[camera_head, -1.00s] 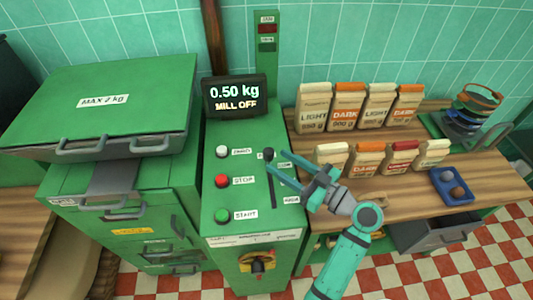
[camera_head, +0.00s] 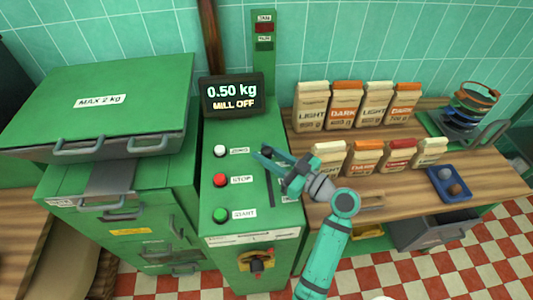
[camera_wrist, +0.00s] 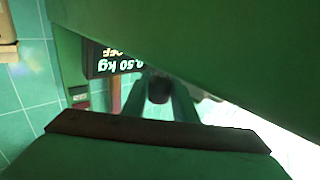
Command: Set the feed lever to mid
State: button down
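The feed lever's slot (camera_head: 271,190) runs down the right side of the green control panel. In the head view the lever knob is hidden behind my gripper (camera_head: 262,153), which is at the slot's upper end. In the wrist view the dark round lever knob (camera_wrist: 158,90) sits between the two teal fingers (camera_wrist: 159,100), with no clear gap on either side. My gripper looks shut on it. The slot's labels are mostly covered by my gripper and arm.
White (camera_head: 220,151), red (camera_head: 220,180) and green (camera_head: 220,214) buttons are left of the slot. A display (camera_head: 234,95) reading 0.50 kg, MILL OFF stands behind. Several paper bags (camera_head: 343,104) stand on the wooden bench at right. A yellow-red rotary switch (camera_head: 256,264) is below.

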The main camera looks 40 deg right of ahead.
jog(key=s+a, duration=0.2)
jog(key=s, duration=0.1)
jog(key=s+a, duration=0.1)
jog(key=s, duration=0.1)
jog(key=shift+s+a, duration=0.1)
jog(key=c, duration=1.4)
grip_release()
jog(key=shift+c, duration=0.2)
jog(key=v, duration=1)
jog(key=shift+s, duration=0.35)
